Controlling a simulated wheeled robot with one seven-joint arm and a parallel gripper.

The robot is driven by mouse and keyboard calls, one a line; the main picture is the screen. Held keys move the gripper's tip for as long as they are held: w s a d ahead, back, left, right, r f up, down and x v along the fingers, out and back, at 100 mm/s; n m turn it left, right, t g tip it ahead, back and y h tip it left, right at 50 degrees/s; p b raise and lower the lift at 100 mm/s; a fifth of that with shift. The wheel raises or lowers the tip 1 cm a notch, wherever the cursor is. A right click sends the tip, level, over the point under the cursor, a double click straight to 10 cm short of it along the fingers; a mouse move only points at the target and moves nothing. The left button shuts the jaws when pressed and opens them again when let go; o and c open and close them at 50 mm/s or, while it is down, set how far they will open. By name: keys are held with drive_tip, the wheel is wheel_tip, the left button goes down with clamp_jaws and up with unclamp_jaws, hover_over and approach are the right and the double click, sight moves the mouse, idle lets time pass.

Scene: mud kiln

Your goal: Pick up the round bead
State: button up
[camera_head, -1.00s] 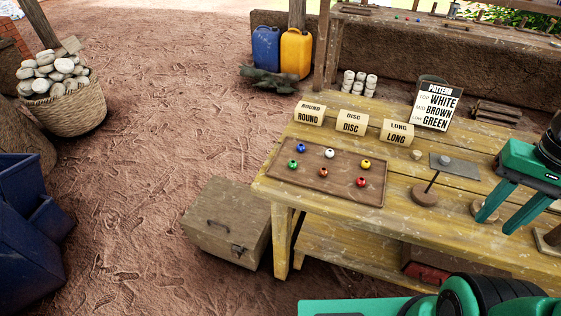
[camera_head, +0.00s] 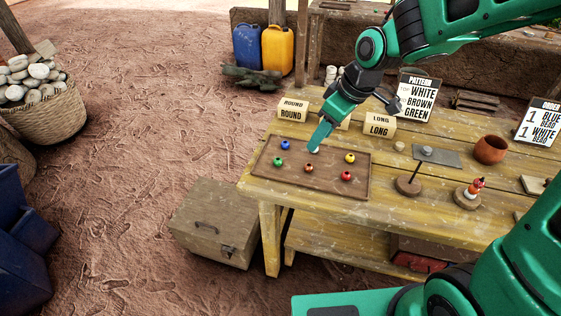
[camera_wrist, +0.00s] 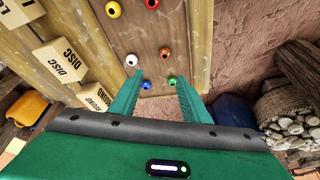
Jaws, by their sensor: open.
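A brown tray (camera_head: 262,168) on the table holds several small round-looking beads with holes: a blue bead (camera_head: 285,145), a green bead (camera_head: 278,161), an orange-brown bead (camera_head: 308,167), a yellow bead (camera_head: 350,158) and a red bead (camera_head: 347,176). A white bead shows in the wrist view (camera_wrist: 131,60); in the head view my gripper mostly covers it. I cannot tell which bead is meant. My gripper (camera_wrist: 158,78) is open and empty above the tray, pointing down. In the wrist view the blue bead (camera_wrist: 145,85) and green bead (camera_wrist: 172,80) appear between the fingertips.
Label blocks ROUND (camera_head: 291,111) and LONG (camera_head: 379,127) stand behind the tray; the DISC block (camera_wrist: 60,62) is beside them. To the right are a spindle stand (camera_head: 408,187), a stand with stacked beads (camera_head: 467,198) and a clay pot (camera_head: 490,150). A box (camera_head: 213,222) sits on the floor.

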drive_tip(key=n+y, duration=0.1)
drive_tip(key=n, duration=0.1)
approach(279, 159)
drive_tip(key=shift+a+f, duration=0.25)
drive_tip(key=shift+f, duration=0.45)
drive_tip(key=shift+x, duration=3.25)
drive_tip(key=shift+s, duration=0.15)
clamp_jaws()
